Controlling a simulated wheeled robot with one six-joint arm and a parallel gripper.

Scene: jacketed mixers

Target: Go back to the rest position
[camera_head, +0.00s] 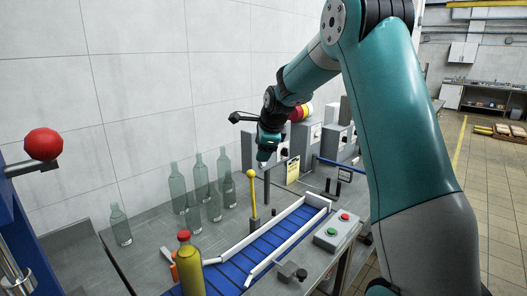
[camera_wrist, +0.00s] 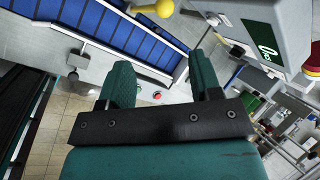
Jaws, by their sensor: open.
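My gripper (camera_head: 264,158) hangs from the teal arm above the back of the workbench, in front of grey boxes. The wrist view shows its two teal fingers (camera_wrist: 161,78) spread apart with nothing between them. Through the gap I see part of the button box with a red button (camera_wrist: 157,95), farther off and not touched. In the head view this button box (camera_head: 334,236) has a green and a red button and sits right of the conveyor.
A blue conveyor (camera_head: 262,245) with white rails crosses the bench. A yellow-knobbed lever (camera_head: 252,190) stands beside it. Several clear bottles (camera_head: 222,168) stand at the left, and a yellow-filled bottle with a red cap (camera_head: 188,268) stands in front. A red ball knob (camera_head: 43,144) is far left.

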